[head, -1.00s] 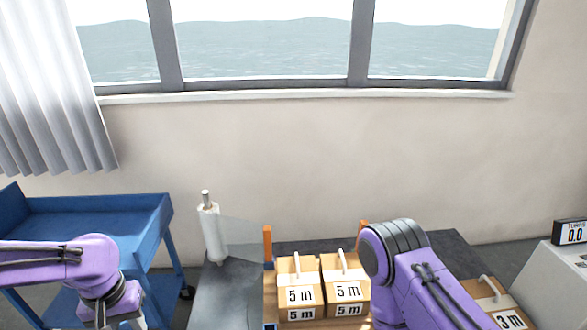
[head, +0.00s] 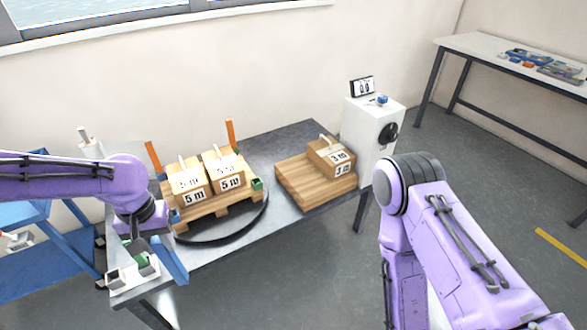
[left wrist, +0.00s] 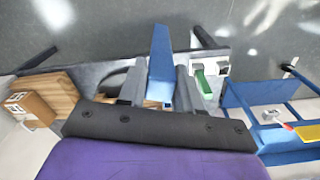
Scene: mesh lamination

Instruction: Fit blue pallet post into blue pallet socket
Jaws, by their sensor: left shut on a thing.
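My left gripper (left wrist: 158,84) is shut on the blue pallet post (left wrist: 161,52), a flat blue bar standing between the dark fingers in the left wrist view. In the head view the blue post (head: 172,260) hangs tilted at the table's front left, apart from the pallet. The wooden pallet (head: 205,208) sits on a dark round turntable.
Orange posts (head: 153,158) stand at the pallet's back corners. A green socket (head: 257,184) is at its near right. Boxes (head: 188,184) load the pallet. A green post (head: 140,258) sits in a white holder beside my left gripper. A wooden stack (head: 300,181) stands right.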

